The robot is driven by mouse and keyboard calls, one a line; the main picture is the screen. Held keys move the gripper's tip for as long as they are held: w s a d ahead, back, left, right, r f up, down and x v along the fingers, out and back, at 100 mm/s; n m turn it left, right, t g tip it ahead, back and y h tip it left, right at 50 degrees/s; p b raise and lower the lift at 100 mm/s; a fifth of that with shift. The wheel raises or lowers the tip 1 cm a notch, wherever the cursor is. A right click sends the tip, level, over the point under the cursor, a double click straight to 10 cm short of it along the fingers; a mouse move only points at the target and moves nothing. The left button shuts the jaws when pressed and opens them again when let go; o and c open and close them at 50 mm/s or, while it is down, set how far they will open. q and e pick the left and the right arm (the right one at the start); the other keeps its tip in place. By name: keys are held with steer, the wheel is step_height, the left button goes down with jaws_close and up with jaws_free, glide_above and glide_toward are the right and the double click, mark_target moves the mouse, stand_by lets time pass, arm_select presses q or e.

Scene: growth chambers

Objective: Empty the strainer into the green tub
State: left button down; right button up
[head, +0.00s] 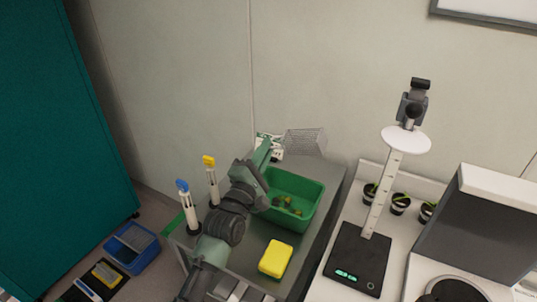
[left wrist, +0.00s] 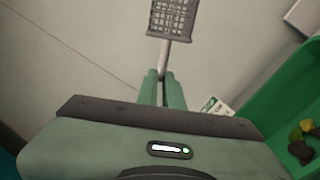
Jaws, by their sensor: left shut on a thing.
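The strainer (head: 305,142) is a grey mesh basket beyond the far end of the green tub, held up near the wall. In the left wrist view the strainer (left wrist: 173,18) shows its grid and a light handle running down between my fingers. My left gripper (left wrist: 163,75) is shut on that handle; in the head view my left gripper (head: 268,148) is partly hidden. The green tub (head: 318,205) stands on the grey bench, with several dark, green and yellowish pieces inside. The green tub (left wrist: 262,108) also shows at the right in the left wrist view. No pieces are visible in the strainer.
A yellow sponge-like block (head: 276,259) lies in front of the tub. Blue-topped (head: 183,187) and yellow-topped (head: 209,162) holders stand left of my arm. A scale with a tall post (head: 356,262) and potted seedlings (head: 400,203) stand at right. A blue crate (head: 132,248) is lower left.

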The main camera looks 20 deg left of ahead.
mark_target(281, 142)
arm_select(q)
steer(key=d+r+m+g+h+p, duration=0.1)
steer(key=m+p, duration=0.3)
steer(key=m, duration=0.4)
steer(key=d+r+m+g+h+p, duration=0.2)
steer(key=r+m+p, duration=0.2)
steer(key=m, duration=0.5)
steer(key=s+d+r+m+g+h+p, duration=0.1)
steer(key=r+m+h+p, duration=0.1)
steer(key=m, duration=0.6)
steer(key=shift+d+r+m+h+p, duration=0.15)
steer(key=shift+r+m+h+p, duration=0.2)
steer(key=shift+r+p, duration=0.5)
steer(key=shift+f, duration=0.15)
